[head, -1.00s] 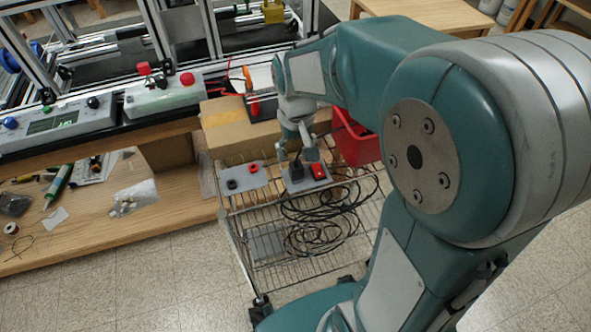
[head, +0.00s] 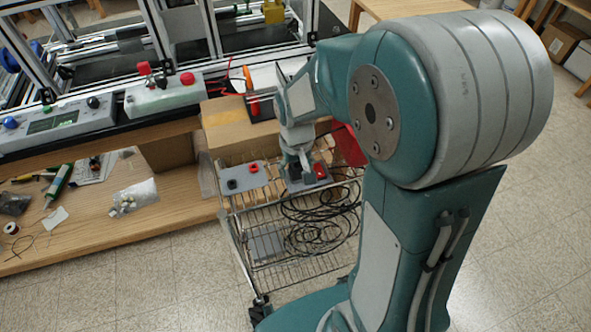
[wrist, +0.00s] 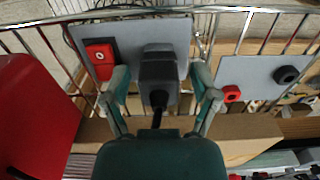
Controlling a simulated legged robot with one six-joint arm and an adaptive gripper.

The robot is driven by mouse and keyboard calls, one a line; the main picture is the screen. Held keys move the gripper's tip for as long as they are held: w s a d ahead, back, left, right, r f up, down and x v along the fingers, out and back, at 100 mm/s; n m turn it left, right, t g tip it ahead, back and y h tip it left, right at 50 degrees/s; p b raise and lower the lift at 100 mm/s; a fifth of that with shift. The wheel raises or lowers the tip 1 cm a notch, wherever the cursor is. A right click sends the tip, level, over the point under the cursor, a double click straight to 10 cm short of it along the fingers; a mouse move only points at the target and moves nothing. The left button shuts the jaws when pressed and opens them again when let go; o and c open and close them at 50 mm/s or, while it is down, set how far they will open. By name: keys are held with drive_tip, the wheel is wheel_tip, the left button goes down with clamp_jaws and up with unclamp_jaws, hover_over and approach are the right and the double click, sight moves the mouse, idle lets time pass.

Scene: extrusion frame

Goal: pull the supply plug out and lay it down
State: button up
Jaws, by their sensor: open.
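The black supply plug (wrist: 159,72) stands in a grey panel (wrist: 137,28) beside a red switch (wrist: 100,58), with its black cable coming toward the wrist camera. My gripper (wrist: 161,84) is open, with one finger on each side of the plug and a gap visible at both sides. In the head view my gripper (head: 297,163) is down at the panel (head: 308,184) on the wire cart, and it hides most of the plug. The red switch (head: 320,171) shows just to its right.
A second grey panel (wrist: 262,70) with a black round part (wrist: 286,74) and a red part lies beside the first. A red bin (wrist: 35,115) and a cardboard box (head: 232,140) stand close by. Coiled black cable (head: 318,234) lies in the wire cart below.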

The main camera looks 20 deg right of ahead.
sight(296, 165)
idle(0.8)
clamp_jaws()
drive_tip(key=shift+r, duration=3)
